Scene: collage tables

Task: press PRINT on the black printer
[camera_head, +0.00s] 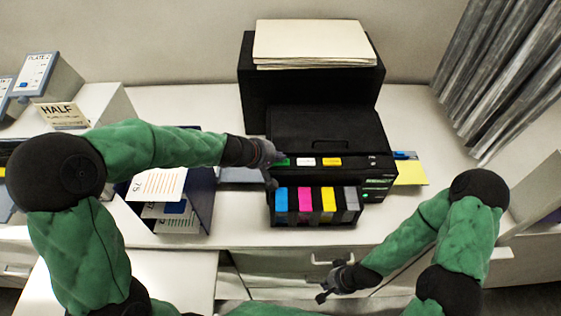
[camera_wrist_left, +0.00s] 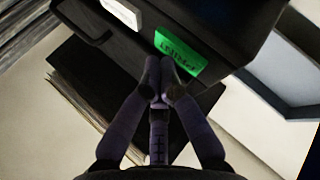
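The black printer (camera_head: 330,128) stands on the white table in the middle of the head view. Its front strip has a green button (camera_head: 284,162), a white button and a yellow button in a row. In the left wrist view the green button (camera_wrist_left: 180,57) bears upside-down lettering that seems to read PRINT. My left gripper (camera_head: 273,162) is at the strip's left end, partly over the green button. Its fingertips (camera_wrist_left: 160,73) are together and empty, just beside the button's edge; contact cannot be told. My right gripper (camera_head: 329,285) is low at the table's front, away from the printer; its opening is unclear.
Coloured ink cartridges (camera_head: 318,200) sit in the printer's front. A black box (camera_head: 255,85) with a paper stack (camera_head: 313,41) stands behind. A blue paper holder (camera_head: 205,205) is left of the printer. Yellow paper (camera_head: 411,173) lies right. Grey curtains (camera_head: 520,75) hang at right.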

